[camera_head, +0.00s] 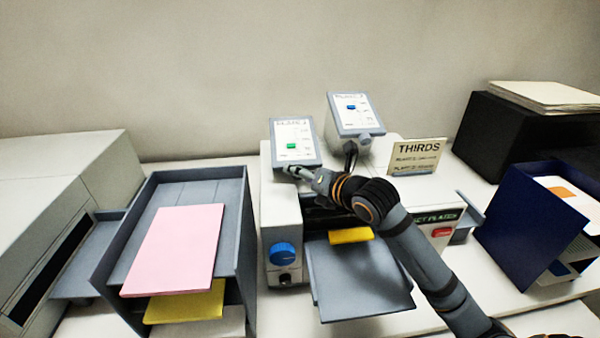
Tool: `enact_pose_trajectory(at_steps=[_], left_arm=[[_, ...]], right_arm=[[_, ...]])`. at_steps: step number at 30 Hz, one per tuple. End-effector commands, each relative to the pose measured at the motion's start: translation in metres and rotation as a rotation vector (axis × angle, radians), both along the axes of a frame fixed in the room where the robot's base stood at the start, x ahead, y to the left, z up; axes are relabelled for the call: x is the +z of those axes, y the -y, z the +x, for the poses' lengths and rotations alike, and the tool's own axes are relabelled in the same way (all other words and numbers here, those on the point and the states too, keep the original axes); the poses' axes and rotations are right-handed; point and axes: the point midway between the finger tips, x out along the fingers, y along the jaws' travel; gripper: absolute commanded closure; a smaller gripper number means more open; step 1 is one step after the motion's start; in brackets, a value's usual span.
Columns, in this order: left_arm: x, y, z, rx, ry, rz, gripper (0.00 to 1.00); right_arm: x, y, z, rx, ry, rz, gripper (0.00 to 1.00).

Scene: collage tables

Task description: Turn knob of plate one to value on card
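Two tilted grey panels with white faces stand on a pale machine. The left panel (293,142), whose blurred heading seems to read plate 1, has a green marker low on its scale. Its knob is not clearly visible; my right gripper (291,170) covers the panel's lower edge, and whether it is open or shut there I cannot tell. The right panel (354,113) has a blue marker near the top and a grey knob (365,138) below. The card (416,157) reads THIRDS, with smaller lines too blurred to read. My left gripper is not in view.
The machine has a blue knob (283,253) at its front left, a red button (442,232) on the right and a grey front tray (358,282). A grey paper rack (241,215) stands left, a dark blue rack (520,225) right.

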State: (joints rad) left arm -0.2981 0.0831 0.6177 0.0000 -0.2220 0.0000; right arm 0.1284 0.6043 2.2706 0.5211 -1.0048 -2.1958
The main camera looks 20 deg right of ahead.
Motion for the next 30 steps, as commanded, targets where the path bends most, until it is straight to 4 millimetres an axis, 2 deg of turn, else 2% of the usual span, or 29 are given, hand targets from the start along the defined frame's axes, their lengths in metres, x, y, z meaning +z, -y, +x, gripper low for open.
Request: enact_pose_trajectory(at_steps=[1,3,5,6,8,14,17,20,23,30], left_arm=[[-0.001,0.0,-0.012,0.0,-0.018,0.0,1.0],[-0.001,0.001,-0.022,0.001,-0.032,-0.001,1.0],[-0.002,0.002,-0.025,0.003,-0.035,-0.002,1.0],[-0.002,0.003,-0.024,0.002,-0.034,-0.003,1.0],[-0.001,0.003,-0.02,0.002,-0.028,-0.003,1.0],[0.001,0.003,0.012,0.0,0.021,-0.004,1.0],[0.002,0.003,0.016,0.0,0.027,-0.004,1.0],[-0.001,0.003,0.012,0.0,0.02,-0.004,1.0],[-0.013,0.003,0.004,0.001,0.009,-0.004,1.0],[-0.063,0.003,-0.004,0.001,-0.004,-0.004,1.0]], right_arm=[[0.0,0.0,0.0,0.0,0.0,0.0,0.4],[0.0,0.0,0.0,0.0,0.0,0.0,0.4],[0.0,0.0,0.0,0.0,0.0,0.0,0.41],[0.0,0.0,0.0,0.0,0.0,0.0,0.47],[0.0,0.0,0.0,0.0,0.0,0.0,0.55],[0.0,0.0,0.0,0.0,0.0,0.0,0.82],[0.0,0.0,0.0,-0.001,0.001,0.0,0.95],[-0.001,0.001,0.0,0.001,0.004,0.005,0.95],[-0.006,0.002,0.001,0.014,0.017,0.038,0.95],[-0.016,0.004,0.001,0.09,0.078,0.254,0.95]])
